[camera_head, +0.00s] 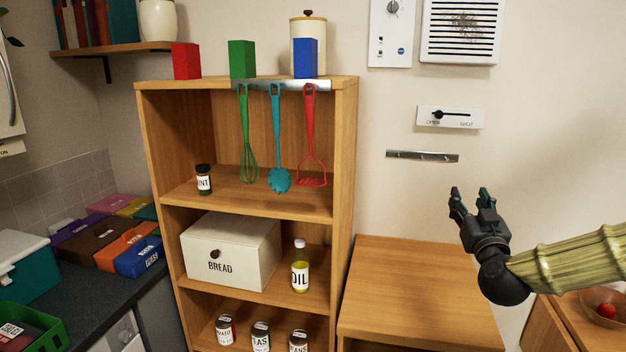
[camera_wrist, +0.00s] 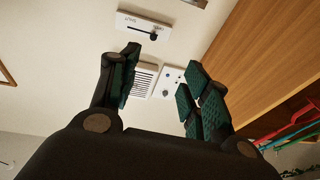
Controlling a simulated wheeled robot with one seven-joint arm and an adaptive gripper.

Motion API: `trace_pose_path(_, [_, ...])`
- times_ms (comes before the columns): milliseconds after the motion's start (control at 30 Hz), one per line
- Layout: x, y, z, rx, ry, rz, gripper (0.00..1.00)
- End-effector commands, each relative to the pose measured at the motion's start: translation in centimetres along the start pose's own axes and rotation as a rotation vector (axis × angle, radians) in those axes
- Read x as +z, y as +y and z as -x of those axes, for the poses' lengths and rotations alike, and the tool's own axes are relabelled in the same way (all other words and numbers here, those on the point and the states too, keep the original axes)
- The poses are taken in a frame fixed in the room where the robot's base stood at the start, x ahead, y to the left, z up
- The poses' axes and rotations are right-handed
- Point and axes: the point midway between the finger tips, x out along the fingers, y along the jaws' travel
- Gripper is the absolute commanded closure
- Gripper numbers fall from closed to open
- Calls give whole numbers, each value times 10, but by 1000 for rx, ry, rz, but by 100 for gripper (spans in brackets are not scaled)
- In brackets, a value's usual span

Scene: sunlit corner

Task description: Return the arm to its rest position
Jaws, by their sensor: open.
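My gripper (camera_head: 471,200) is raised in front of the wall at the right, above the low wooden cabinet. Its fingers point up and are spread apart with nothing between them. In the wrist view my gripper (camera_wrist: 160,90) is also open and empty, with green pads on its fingers. My arm (camera_head: 575,258), pale green and ribbed, comes in from the right edge. No task object is held.
A wooden shelf (camera_head: 345,180) with hanging utensils stands left of my gripper. A slider panel (camera_head: 450,117) and a metal strip (camera_head: 422,156) are on the wall behind. The low cabinet top (camera_head: 410,280) is clear. A bowl (camera_head: 603,312) stands at the lower right.

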Motion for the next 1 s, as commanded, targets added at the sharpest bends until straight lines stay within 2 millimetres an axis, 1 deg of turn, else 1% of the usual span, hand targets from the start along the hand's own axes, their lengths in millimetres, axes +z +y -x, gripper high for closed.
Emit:
trace_pose_path(33, [15, -7, 3, -16, -30, 3, 53])
trace_pose_path(67, [24, -11, 5, -26, -49, 3, 53])
trace_pose_path(167, [58, -26, 15, -60, -121, 0, 53])
trace_pose_path(200, [76, -33, 21, -76, -159, -2, 53])
trace_pose_path(267, [104, -44, 32, -102, -221, -4, 53])
trace_pose_path(300, [124, -51, 40, -120, -266, -5, 53])
trace_pose_path(367, [155, -61, 55, -143, -337, -9, 53])
trace_pose_path(400, [174, -67, 66, -157, -383, -13, 53])
trace_pose_path(467, [203, -76, 84, -178, -455, -17, 53])
trace_pose_path(500, [222, -82, 96, -190, -502, -19, 53])
trace_pose_path(567, [249, -89, 116, -205, -574, -23, 53])
trace_pose_path(600, [267, -93, 131, -215, -623, -25, 53])
trace_pose_path(667, [292, -99, 154, -227, -696, -29, 53])
trace_pose_path(700, [309, -102, 170, -234, -745, -31, 53])
trace_pose_path(767, [333, -106, 195, -242, -820, -34, 53])
trace_pose_path(800, [348, -109, 212, -246, -869, -35, 53])
trace_pose_path(867, [369, -111, 239, -250, -945, -36, 53])
trace_pose_path(900, [383, -112, 259, -251, -996, -36, 53])
trace_pose_path(967, [402, -113, 288, -252, -1072, -35, 53])
trace_pose_path(1000, [414, -114, 308, -250, -1123, -36, 53])
